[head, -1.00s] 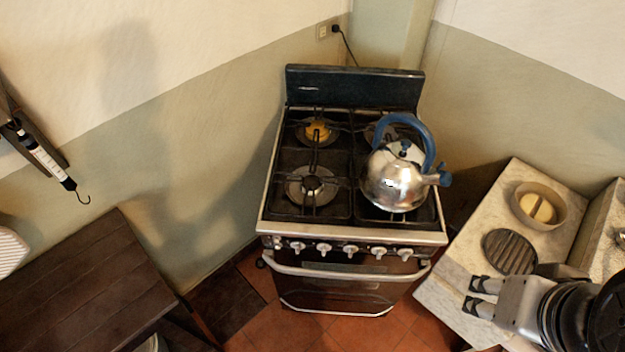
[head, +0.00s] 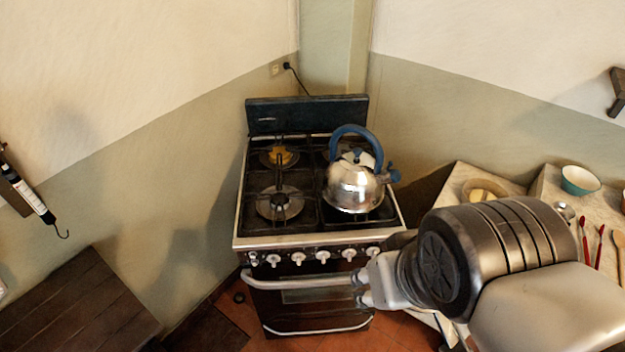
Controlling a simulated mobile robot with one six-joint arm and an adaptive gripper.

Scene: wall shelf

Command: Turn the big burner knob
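The stove (head: 318,240) stands against the corner with a row of several light knobs on its front panel. Among them are a left knob (head: 273,260), a middle knob (head: 323,256) and a right knob (head: 373,251). I cannot tell which one belongs to the big burner. The front-left burner (head: 279,203) is bare, and a steel kettle (head: 353,187) with a blue handle covers the front-right one. My gripper (head: 359,288) is in front of the stove's right side, below the right knobs and near the oven handle (head: 300,279). Its two fingers look apart and empty; my arm partly hides it.
A dark wooden table (head: 80,305) is at the lower left. A stone counter (head: 455,187) on the right holds a bowl with something yellow (head: 484,190), and a teal bowl (head: 581,180) and red-handled utensils (head: 599,245) lie further right. The floor before the stove's left is clear.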

